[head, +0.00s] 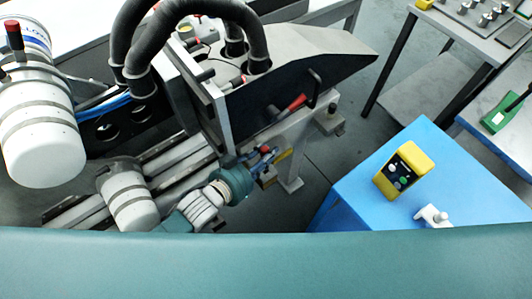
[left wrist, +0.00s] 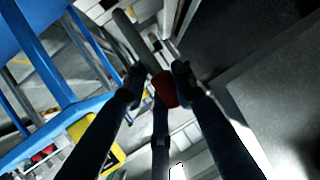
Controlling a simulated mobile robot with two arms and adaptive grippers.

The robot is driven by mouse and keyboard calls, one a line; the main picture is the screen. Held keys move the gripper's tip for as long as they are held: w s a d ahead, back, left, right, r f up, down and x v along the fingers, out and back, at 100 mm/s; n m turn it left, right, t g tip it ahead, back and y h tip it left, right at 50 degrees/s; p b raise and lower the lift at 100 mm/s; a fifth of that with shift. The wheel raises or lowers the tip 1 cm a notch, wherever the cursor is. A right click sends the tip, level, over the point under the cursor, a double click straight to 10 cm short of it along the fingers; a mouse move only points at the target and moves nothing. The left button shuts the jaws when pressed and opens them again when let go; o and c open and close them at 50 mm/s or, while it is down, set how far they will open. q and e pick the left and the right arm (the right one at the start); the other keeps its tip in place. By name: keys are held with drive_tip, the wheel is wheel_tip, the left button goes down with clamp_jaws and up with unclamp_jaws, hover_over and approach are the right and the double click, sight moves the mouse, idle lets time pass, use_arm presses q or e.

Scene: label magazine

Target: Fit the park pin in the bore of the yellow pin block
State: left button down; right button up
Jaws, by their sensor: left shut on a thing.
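My left gripper (head: 258,160) is beside the machine's lower frame in the head view. In the left wrist view its fingers (left wrist: 158,84) are shut on the park pin, which has a red knob (left wrist: 166,90) and a grey shaft (left wrist: 130,35) pointing up and left. The red knob (head: 265,150) shows small at the fingertips in the head view. A small yellow piece (head: 284,155), which looks like the pin block, lies just right of the fingertips. Its bore is not visible, and I cannot tell whether the pin touches it. My right gripper is not in view.
A dark machine housing (head: 285,75) with a red-handled lever (head: 297,102) rises above my gripper. A blue cabinet (head: 345,205) at the right carries a yellow button box (head: 404,170) and a small white fixture (head: 432,216). Open floor lies between machine and cabinet.

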use_arm(q)
drive_tip(key=shift+p, duration=0.45)
idle(0.9)
drive_tip(key=shift+f+b, duration=0.9)
drive_tip(key=shift+f, duration=0.35)
drive_tip(key=shift+f+b, duration=1.75)
drive_tip(key=shift+f, duration=0.75)
drive_tip(key=shift+f, duration=0.1)
drive_tip(key=shift+r+p, duration=0.4)
drive_tip(key=shift+p, duration=0.1)
drive_tip(key=shift+r+p, duration=2.85)
drive_tip(key=shift+r, duration=0.1)
drive_tip(key=shift+p, duration=0.3)
